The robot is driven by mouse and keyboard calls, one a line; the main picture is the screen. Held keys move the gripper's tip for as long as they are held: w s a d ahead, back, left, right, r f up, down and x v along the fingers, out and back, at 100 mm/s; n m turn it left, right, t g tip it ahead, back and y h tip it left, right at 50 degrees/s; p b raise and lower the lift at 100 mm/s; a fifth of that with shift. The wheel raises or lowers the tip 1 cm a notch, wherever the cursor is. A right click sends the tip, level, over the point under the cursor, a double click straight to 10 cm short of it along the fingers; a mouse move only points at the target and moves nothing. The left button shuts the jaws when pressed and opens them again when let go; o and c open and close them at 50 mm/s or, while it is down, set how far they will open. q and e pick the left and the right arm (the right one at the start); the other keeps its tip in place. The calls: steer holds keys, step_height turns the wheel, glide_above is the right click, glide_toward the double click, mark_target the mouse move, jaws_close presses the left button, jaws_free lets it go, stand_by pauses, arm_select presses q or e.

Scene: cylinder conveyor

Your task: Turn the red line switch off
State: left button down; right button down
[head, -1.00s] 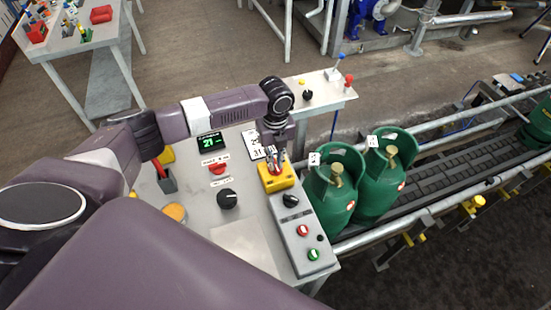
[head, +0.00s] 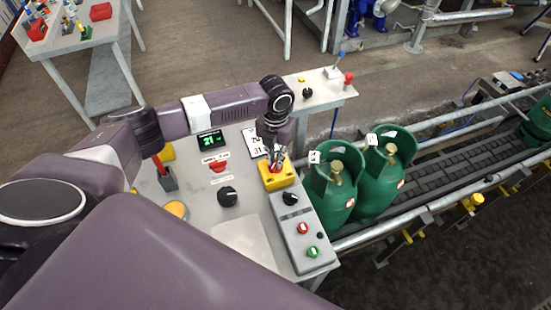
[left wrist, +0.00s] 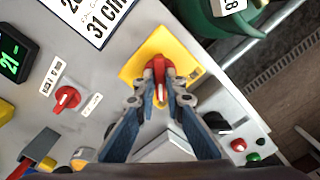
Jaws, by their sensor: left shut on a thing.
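A red switch knob (left wrist: 159,68) stands on a yellow plate (left wrist: 180,45) in the left wrist view. In the head view the same yellow switch box (head: 284,180) sits at the right edge of the grey control panel. My left gripper (head: 275,164) comes down on it from above. In the left wrist view its two fingers (left wrist: 160,97) are shut on the red knob from both sides and partly hide it. The fingertips cover much of the knob in the head view. My right gripper is not in view.
Another red knob (head: 218,167) lies left on the panel (head: 245,240), below a green-lit display (head: 210,140). A black dial (head: 227,196) and a control box (head: 303,247) with red and green buttons are near. Green gas cylinders (head: 385,185) stand on the conveyor (head: 462,160) to the right.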

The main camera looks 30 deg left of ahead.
mark_target(275, 162)
arm_select(q)
steer(key=shift+w+r+m, duration=0.1)
steer(key=shift+m, duration=0.2)
steer(key=c, duration=2)
jaws_free()
step_height(275, 162, up, 12)
